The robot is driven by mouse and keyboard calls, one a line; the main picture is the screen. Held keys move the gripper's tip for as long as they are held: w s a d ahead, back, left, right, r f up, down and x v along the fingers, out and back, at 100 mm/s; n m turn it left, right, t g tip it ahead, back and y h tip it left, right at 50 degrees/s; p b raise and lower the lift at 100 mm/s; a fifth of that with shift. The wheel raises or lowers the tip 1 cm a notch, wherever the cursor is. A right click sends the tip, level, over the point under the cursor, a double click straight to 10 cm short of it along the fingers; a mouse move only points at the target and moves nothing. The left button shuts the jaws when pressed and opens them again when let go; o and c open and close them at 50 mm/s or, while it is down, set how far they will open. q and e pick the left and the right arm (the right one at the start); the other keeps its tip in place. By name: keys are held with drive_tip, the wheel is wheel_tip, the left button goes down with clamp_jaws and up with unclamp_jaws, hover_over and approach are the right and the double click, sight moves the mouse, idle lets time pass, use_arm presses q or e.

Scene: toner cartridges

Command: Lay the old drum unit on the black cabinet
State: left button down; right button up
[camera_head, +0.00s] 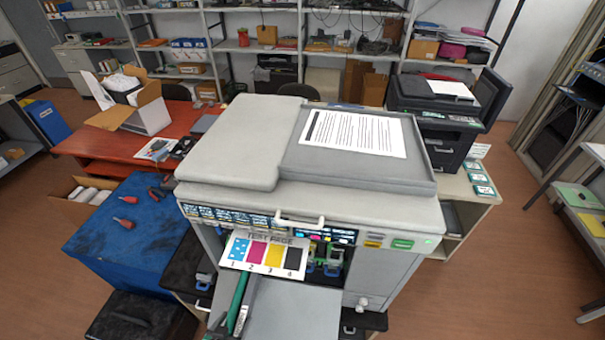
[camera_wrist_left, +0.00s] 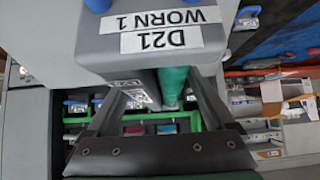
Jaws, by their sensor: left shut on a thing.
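The old drum unit (camera_head: 250,307) is a long dark body with a green roller along it, in front of the printer's opening. In the left wrist view the drum unit (camera_wrist_left: 160,45) fills the top centre, with upside-down labels reading "D21" and "WORN 1". My left gripper (camera_wrist_left: 168,92) is shut on it. I cannot make out this gripper clearly in the head view. I cannot tell whether the unit's far end is clear of the printer. A black cabinet surface (camera_head: 183,264) shows beside the printer's left side. My right gripper is not in view.
The large grey printer (camera_head: 240,145) stands in the middle, with a coloured test page (camera_head: 262,254) at its front. A blue-covered table (camera_head: 125,240) with red-handled tools is at the left. A black case-like object (camera_head: 140,322) is at the lower left.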

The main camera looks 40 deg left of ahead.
use_arm(q)
drive_tip(key=shift+w+a, duration=0.25)
drive_tip(key=shift+w, duration=0.2)
